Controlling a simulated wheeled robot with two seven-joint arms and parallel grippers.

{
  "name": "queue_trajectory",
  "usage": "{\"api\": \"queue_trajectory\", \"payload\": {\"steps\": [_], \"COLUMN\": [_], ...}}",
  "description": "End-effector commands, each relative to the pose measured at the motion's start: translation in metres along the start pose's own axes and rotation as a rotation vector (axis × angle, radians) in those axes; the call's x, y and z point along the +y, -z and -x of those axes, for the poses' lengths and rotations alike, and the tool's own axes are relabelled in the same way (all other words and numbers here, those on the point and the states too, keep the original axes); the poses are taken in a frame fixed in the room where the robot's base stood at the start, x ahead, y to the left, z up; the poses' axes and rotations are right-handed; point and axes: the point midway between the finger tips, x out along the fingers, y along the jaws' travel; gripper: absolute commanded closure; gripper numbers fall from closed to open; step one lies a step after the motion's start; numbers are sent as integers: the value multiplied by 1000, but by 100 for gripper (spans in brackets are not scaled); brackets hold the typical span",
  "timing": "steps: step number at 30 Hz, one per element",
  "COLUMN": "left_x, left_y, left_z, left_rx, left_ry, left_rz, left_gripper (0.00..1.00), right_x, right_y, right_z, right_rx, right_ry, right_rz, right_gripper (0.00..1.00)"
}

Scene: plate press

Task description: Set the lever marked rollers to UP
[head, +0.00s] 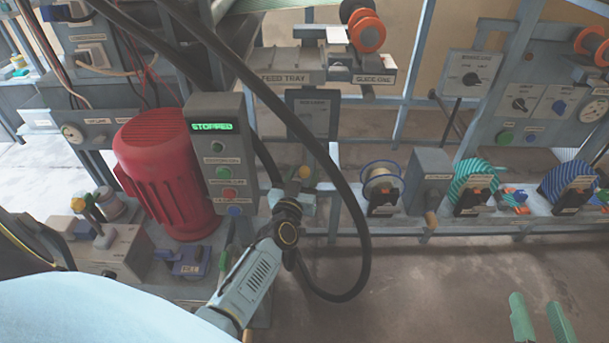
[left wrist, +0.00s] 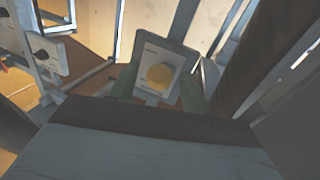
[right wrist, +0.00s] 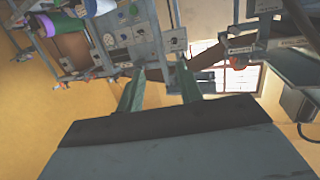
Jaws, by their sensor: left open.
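A grey upright panel (head: 315,110) with small print stands below the feed tray in the head view. A round yellow knob (head: 305,172) shows below it, just beyond my left gripper (head: 292,190). In the left wrist view, the yellow knob (left wrist: 160,76) faces the camera in front of a pale labelled plate (left wrist: 152,52). It appears between the open fingers of my left gripper (left wrist: 160,88); I cannot tell whether they touch it. The panel's label and the lever's setting are not readable. My right gripper (head: 540,322) is open and empty at the lower right, far from the panel.
A red motor (head: 165,180) and a control box (head: 222,155) reading STOPPED stand to the left. Several spools (head: 382,185) line the bench at right.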

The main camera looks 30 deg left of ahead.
Motion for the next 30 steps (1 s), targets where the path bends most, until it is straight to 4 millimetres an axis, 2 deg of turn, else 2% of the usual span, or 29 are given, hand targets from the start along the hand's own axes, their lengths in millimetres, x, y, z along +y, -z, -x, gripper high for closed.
{"api": "queue_trajectory", "payload": {"steps": [3, 9, 18, 27, 29, 30], "left_x": [0, 0, 0, 0, 0, 0], "left_y": [-1, 0, 0, 0, 0, 0], "left_z": [-9, -16, -16, -16, -16, -16], "left_rx": [1, 0, 0, 0, 0, 0], "left_ry": [0, 0, 0, 0, 0, 0], "left_rz": [1, 0, 0, 0, 0, 0], "left_gripper": [53, 53, 53, 92, 100, 100], "right_x": [-3, -5, -5, -5, -5, -5], "right_y": [13, 25, 27, 27, 27, 27], "right_z": [-1, 0, 0, 0, 0, 0], "right_rx": [83, 155, 163, 162, 162, 162], "right_ry": [7, 13, 14, 13, 13, 13], "right_rz": [-2, -4, -4, -4, -4, -4], "right_gripper": [64, 64, 64, 64, 64, 64]}}
